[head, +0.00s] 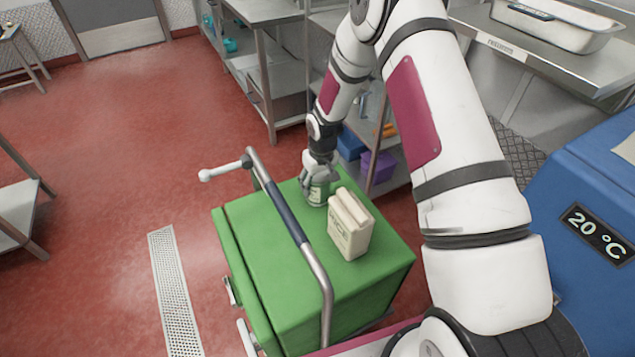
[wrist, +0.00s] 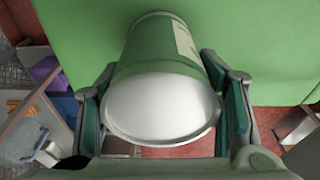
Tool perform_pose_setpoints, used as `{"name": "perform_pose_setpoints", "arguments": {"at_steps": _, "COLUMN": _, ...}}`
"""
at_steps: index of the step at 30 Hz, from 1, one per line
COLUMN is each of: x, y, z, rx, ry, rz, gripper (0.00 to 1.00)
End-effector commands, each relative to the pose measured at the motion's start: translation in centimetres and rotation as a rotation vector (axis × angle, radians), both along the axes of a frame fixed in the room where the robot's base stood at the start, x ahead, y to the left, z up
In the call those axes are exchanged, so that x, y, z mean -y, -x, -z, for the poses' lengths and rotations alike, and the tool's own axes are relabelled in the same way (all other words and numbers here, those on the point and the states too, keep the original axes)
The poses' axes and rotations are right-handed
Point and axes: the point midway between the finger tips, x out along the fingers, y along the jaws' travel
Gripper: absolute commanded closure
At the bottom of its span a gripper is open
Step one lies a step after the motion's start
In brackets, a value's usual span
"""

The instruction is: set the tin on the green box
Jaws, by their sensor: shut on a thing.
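The tin (head: 317,192) is green with a pale label and stands at the far edge of the green box's top in the head view. My gripper (head: 318,180) is shut on it from above. In the wrist view the tin (wrist: 160,90) shows its white round end and green side between my gripper's two fingers (wrist: 162,108). The green box (head: 280,275) is a large cart-like box with a flat top. It fills the upper wrist view (wrist: 265,50). I cannot tell whether the tin's base touches the box top.
A cream carton (head: 349,225) stands on the box top close to the tin. A metal handle bar (head: 290,215) crosses above the box's left part. Steel shelving with a purple bin (head: 378,165) is just behind. The front of the box top is clear.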

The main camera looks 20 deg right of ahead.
Motion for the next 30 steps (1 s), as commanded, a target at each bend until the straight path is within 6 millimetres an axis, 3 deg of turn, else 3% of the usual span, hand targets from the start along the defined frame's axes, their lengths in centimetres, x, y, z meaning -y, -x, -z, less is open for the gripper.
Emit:
{"name": "perform_pose_setpoints", "arguments": {"at_steps": 11, "x": 0.0, "y": -0.1, "z": 0.4, "rx": 0.002, "ry": 0.0, "rz": 0.0, "gripper": 0.86}}
{"name": "perform_pose_setpoints", "arguments": {"at_steps": 12, "x": 0.0, "y": 0.0, "z": 0.5, "rx": 0.001, "ry": 0.0, "rz": 0.001, "gripper": 0.36}}
{"name": "perform_pose_setpoints", "arguments": {"at_steps": 14, "x": 0.0, "y": 0.0, "z": 0.5, "rx": 0.001, "ry": 0.0, "rz": 0.001, "gripper": 0.22}}
{"name": "perform_pose_setpoints", "arguments": {"at_steps": 25, "x": 0.0, "y": 0.0, "z": 0.3, "rx": 0.001, "ry": 0.0, "rz": 0.001, "gripper": 0.2}}
{"name": "perform_pose_setpoints", "arguments": {"at_steps": 30, "x": 0.0, "y": 0.1, "z": -1.5, "rx": 0.003, "ry": -0.001, "rz": 0.001, "gripper": 0.2}}
